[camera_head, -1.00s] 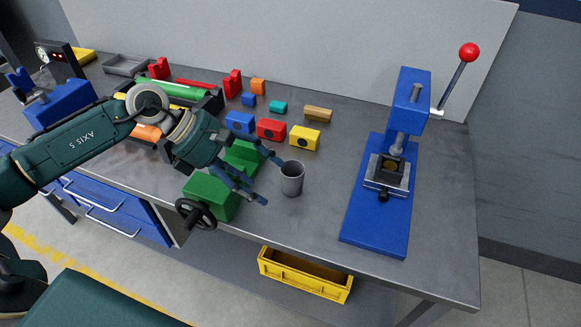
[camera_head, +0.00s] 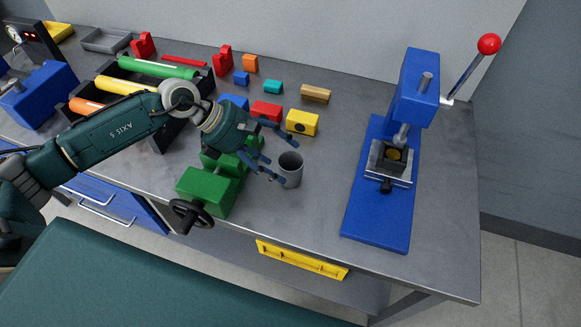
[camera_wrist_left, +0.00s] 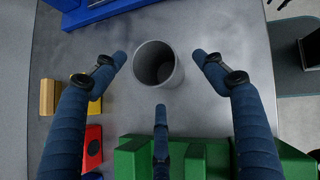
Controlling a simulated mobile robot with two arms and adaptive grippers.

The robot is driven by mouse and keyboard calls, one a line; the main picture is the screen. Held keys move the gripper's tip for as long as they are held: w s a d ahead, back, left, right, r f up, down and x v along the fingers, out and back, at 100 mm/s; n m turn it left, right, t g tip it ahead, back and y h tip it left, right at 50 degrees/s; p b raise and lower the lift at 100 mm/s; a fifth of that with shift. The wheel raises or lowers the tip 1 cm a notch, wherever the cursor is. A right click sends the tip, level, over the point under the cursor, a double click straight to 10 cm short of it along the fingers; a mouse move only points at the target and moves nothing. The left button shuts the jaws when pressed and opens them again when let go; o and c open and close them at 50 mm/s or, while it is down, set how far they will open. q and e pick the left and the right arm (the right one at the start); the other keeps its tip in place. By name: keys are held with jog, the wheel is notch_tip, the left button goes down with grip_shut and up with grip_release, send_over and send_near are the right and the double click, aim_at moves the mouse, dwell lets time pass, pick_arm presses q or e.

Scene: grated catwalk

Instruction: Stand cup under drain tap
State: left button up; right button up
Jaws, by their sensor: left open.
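The grey cup (camera_head: 291,172) stands upright and empty on the metal workbench, right of the green vise. My left gripper (camera_head: 284,164) is open, with its blue fingers close to the cup's left side. In the left wrist view the cup (camera_wrist_left: 157,66) is just ahead of the three spread fingers (camera_wrist_left: 160,75), with one finger on each side and one below. I cannot tell whether any finger touches it. No drain tap is recognisable in these views. My right gripper is out of view.
The green vise (camera_head: 208,190) stands left of the cup at the bench's front edge. A blue press (camera_head: 377,205) with a red-knobbed lever is on the right. Coloured blocks (camera_head: 303,122) lie behind the cup. A yellow bin (camera_head: 300,260) is below. Bench between cup and press is clear.

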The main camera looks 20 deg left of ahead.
aim_at(286, 163)
pick_arm(q)
jog(key=shift+p+x, duration=0.4)
jog(key=shift+x, duration=0.8)
jog(key=shift+w+d+f, duration=0.15)
jog(key=shift+d, duration=0.2)
jog(key=shift+f, duration=0.1)
jog(key=shift+c, duration=0.3)
jog(key=c, duration=0.8)
jog(key=shift+c, duration=0.3)
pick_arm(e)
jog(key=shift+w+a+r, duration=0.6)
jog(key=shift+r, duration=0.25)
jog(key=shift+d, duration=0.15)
